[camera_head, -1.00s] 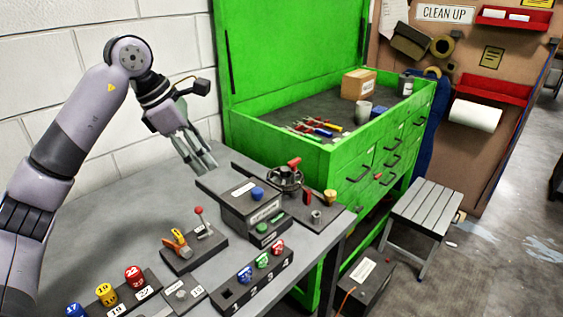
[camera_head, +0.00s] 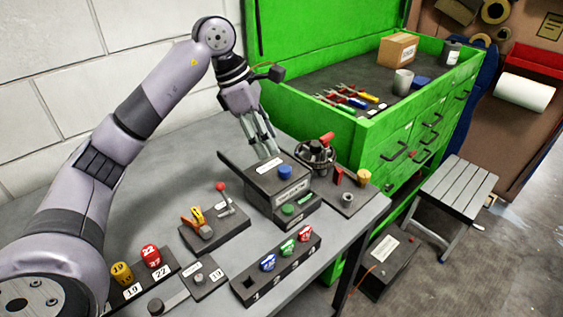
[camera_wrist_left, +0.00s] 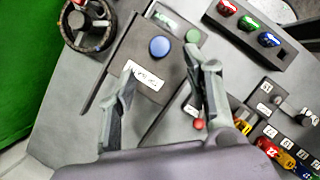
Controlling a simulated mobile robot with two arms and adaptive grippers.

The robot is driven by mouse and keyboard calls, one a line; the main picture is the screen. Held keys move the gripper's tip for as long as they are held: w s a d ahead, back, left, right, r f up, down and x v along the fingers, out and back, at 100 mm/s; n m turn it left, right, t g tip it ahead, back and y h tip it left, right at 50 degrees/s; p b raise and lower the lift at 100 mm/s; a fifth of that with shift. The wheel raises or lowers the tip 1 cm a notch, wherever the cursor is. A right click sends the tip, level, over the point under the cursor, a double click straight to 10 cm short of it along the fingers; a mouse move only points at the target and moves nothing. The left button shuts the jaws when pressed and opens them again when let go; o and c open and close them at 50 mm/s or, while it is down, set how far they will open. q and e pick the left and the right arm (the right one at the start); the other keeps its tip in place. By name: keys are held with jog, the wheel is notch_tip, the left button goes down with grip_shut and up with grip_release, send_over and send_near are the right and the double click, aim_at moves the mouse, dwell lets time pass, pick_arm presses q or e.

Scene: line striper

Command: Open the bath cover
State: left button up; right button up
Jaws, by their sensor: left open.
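The bath is a dark grey box with a flat cover (camera_head: 262,178) on top. A round blue knob (camera_head: 285,172) stands on the cover, and a white label is on the front. The cover looks closed; what is under it is hidden. My left gripper (camera_head: 266,150) is open and empty, pointing down just behind and left of the knob. In the left wrist view, the blue knob (camera_wrist_left: 160,47) lies between and beyond the fingertips (camera_wrist_left: 160,72), with the label nearer. The fingers look apart from the knob. My right gripper is not in view.
A valve wheel with a red handle (camera_head: 318,152) stands close right of the bath. A green knob (camera_head: 288,209) sits in front. A lever block (camera_head: 212,230) and a numbered rack (camera_head: 275,267) stand nearer. The green tool chest (camera_head: 400,150) rises behind.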

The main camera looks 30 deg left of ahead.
aim_at(283, 168)
pick_arm(q)
jog(key=p+x, duration=0.1)
jog(key=x, duration=0.7)
grip_shut()
dwell(0.5)
